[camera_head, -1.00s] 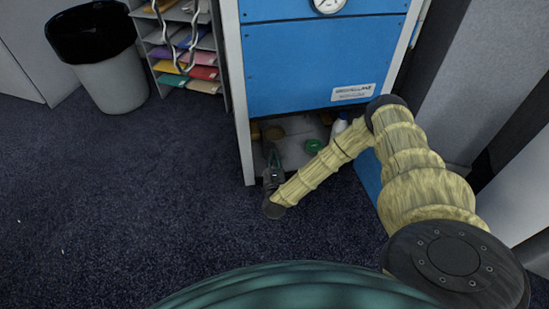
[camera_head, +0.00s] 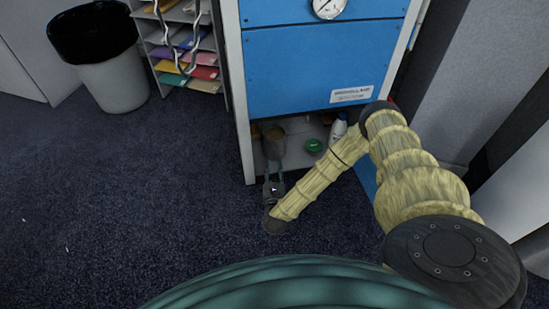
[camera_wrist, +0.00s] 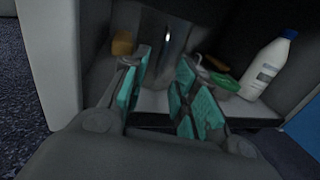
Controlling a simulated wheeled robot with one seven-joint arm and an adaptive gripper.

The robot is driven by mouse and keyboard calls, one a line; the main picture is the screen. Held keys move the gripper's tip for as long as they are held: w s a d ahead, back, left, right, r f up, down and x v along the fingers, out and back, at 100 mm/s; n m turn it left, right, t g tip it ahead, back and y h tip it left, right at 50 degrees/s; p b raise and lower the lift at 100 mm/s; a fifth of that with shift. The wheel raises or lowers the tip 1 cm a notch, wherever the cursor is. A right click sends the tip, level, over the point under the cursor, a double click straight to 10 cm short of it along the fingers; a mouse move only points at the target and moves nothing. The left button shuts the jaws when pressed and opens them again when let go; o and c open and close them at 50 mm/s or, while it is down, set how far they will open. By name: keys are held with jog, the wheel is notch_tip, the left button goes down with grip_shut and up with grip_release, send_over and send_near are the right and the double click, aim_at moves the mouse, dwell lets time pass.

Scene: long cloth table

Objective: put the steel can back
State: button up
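The steel can (camera_head: 273,143) is a grey-brown cylinder standing upright in the low open bay under the blue cabinet, near its left side. In the wrist view the can (camera_wrist: 165,36) is a shiny dark cylinder ahead, centred in the gap between my fingers. My gripper (camera_head: 274,180) is at the front of the bay, short of the can. The wrist view shows its two teal-padded fingers (camera_wrist: 158,88) spread apart with nothing between them. The can's top is cut off in the wrist view.
In the bay, an orange-brown block (camera_wrist: 123,43) is left of the can. A green round item (camera_head: 314,145) and a white bottle (camera_head: 338,128) with a blue cap stand to the right. The cabinet's left post (camera_head: 244,150) is close to my gripper. Open carpet lies left.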

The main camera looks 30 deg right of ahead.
jog(key=s+a+f+n+g+y, duration=0.1)
jog(key=s+a+n+g+y, duration=0.1)
jog(key=s+a+n+y, duration=0.45)
jog(key=s+a+f+n+g+y+p, duration=0.15)
jog(key=s+a+n, duration=0.25)
jog(key=a+n, duration=0.6)
jog(key=s+a+f+n+g+y, duration=0.1)
jog(key=s+a+n+g+y, duration=0.3)
jog(key=a+n, duration=0.45)
jog(key=s+d+r+n+g+h, duration=0.1)
jog(key=s+d+r+n+g, duration=0.1)
jog(key=s+n, duration=0.3)
jog(key=s+d+r+n+g, duration=0.2)
jog(key=s+d+n, duration=0.3)
jog(key=s, duration=0.3)
jog(key=s+d+r+n+g+h, duration=0.1)
jog(key=s+d+r+n+g, duration=0.2)
jog(key=s+n, duration=0.4)
jog(key=shift+d+g+h, duration=0.3)
jog(key=shift+d+g, duration=0.2)
jog(key=shift+g, duration=0.05)
